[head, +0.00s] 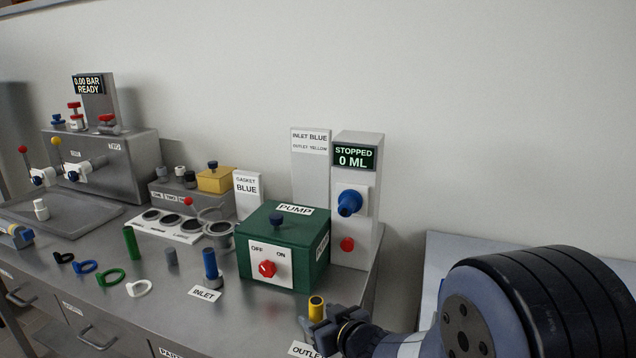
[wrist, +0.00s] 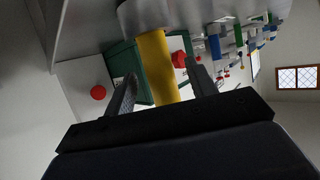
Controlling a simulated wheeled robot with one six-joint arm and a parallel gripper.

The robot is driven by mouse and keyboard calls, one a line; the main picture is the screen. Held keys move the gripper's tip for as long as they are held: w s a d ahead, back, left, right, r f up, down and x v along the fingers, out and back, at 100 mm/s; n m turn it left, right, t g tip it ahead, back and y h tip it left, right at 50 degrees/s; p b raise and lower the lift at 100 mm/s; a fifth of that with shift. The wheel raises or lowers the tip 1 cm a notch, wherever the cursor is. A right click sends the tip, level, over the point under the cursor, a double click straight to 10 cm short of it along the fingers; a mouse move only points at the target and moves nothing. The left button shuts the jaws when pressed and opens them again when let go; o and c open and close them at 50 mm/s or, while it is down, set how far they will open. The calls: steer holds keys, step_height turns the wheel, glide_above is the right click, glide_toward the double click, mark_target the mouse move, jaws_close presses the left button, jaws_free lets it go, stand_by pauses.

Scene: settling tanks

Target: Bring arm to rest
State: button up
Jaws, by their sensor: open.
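My gripper (head: 320,322) is at the lower right of the bench in the head view, beside the OUTLET label (head: 304,350). Its jaws are open. A yellow cylinder (head: 316,308) shows at the fingertips, and its lower part is hidden behind them. In the wrist view the yellow cylinder (wrist: 157,65) shows between the two spread fingers (wrist: 163,88). I cannot tell whether either finger touches it. My dark, thick arm link fills the lower right of the head view.
The green pump box (head: 283,246) with a red knob stands close behind my gripper. A grey tower (head: 361,170) reads STOPPED 0 ML. A blue cylinder (head: 210,265) stands left, near the INLET label. Several coloured rings lie farther left. The wall above the bench is clear.

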steer(key=x, duration=0.3)
steer(key=shift+w+a+r, duration=0.2)
steer(key=shift+w+r, duration=0.05)
steer(key=shift+w, duration=0.05)
steer(key=shift+s+r+p, duration=0.1)
steer(key=shift+r+p, duration=0.05)
steer(key=shift+p, duration=0.2)
steer(key=shift+f+b, duration=0.5)
steer(key=p+v, duration=0.2)
steer(key=v, duration=0.9)
steer(key=x, duration=0.3)
steer(key=b+x, duration=0.1)
steer(key=x, duration=0.7)
steer(key=shift+r, duration=0.25)
step_height(320, 180, up, 9)
steer(key=p, duration=0.7)
